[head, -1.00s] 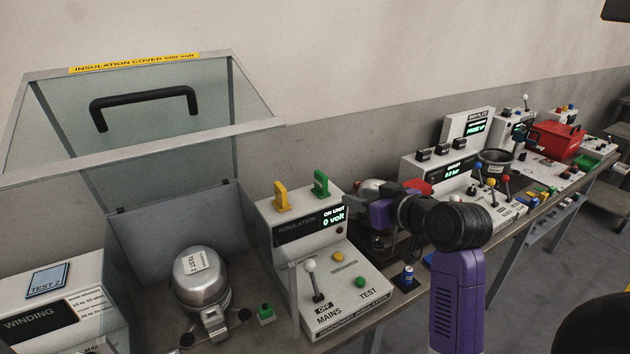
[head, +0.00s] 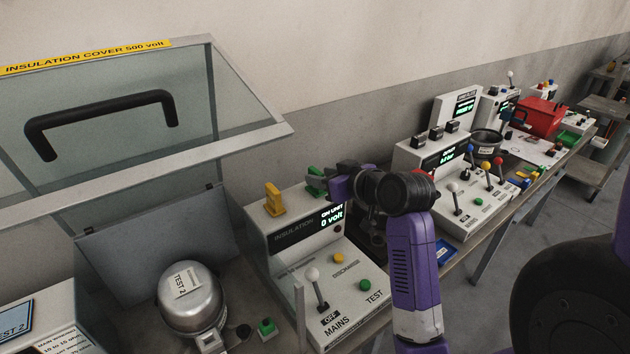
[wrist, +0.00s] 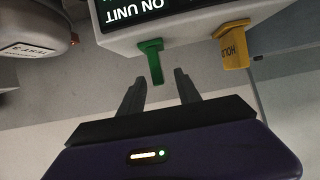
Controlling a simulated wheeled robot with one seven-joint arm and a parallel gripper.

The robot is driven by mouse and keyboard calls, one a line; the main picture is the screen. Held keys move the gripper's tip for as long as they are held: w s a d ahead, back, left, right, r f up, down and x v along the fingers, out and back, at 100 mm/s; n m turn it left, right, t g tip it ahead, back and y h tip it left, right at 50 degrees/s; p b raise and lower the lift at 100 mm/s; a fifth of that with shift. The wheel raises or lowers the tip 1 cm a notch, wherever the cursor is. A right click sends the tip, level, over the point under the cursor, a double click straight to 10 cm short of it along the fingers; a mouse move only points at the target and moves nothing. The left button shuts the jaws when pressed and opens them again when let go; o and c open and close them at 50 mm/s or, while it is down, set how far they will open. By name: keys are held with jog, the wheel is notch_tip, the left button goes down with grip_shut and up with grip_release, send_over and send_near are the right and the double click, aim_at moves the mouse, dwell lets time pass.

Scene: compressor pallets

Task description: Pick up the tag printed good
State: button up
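A green tag (head: 315,188) stands on top of the white insulation unit (head: 300,232). In the wrist view the green tag (wrist: 152,60) reaches down towards the gap between my fingertips; no print is legible on it. A yellow tag (head: 273,199) stands to its left in the head view. In the wrist view this yellow tag (wrist: 234,45) reads HOLD. My gripper (wrist: 160,77) is open, its fingers on either side of the green tag's free end, with no visible grip. In the head view my gripper (head: 323,178) partly covers the green tag.
The raised clear insulation cover (head: 120,125) stands at left, over a metal compressor (head: 190,297). A lever (head: 317,288) rises from the unit's front. More test units and a red box (head: 540,116) line the bench at right.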

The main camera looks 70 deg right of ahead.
jog(key=shift+x, duration=1.85)
jog(key=shift+s+f, duration=0.1)
jog(key=shift+s, duration=0.05)
grip_shut()
